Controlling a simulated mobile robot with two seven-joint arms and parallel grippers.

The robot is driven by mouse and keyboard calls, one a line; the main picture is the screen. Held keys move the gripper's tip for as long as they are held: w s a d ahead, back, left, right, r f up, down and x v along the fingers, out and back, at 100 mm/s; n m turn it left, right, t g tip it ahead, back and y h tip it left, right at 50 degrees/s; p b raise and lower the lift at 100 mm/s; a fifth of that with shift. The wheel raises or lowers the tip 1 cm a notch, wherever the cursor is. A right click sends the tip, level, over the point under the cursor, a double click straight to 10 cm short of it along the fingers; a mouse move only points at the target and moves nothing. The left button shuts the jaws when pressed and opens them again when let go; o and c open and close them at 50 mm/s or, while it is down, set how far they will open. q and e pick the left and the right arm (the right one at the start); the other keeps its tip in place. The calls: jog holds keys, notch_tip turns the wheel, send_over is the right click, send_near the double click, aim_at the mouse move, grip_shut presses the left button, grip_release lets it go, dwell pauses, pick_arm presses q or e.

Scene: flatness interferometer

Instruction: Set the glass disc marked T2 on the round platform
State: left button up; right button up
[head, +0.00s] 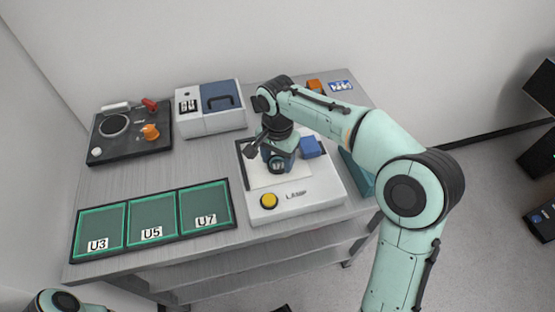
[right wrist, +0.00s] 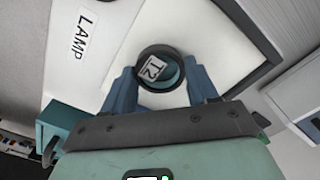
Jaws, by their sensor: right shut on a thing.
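The glass disc T2 (right wrist: 170,83) has a dark rim, a teal face and a white T2 label. It sits between the blue fingers of my right gripper (right wrist: 158,95), which is shut on it. In the head view the right gripper (head: 278,158) points down over the white LAMP unit (head: 310,200), with the disc low over its pale top plate. I cannot tell whether the disc touches the plate. No separate round platform shows clearly under the disc; my gripper hides part of that area. My left gripper is not in view; only a bit of that arm shows at bottom left.
A black board (head: 108,148) with a ring, an orange knob and a red lever stands back left. A white box (head: 212,122) with a blue lid is behind. Green trays U3 (head: 88,224), U5 (head: 150,212) and U7 (head: 205,198) line the front. A yellow button (head: 269,201) is on the LAMP unit.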

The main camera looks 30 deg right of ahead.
aim_at(277, 162)
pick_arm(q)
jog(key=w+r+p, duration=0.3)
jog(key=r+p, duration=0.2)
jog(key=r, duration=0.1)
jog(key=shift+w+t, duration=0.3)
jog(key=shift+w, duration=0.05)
pick_arm(e)
notch_tip(277, 162, up, 20)
jog(key=shift+f, duration=0.15)
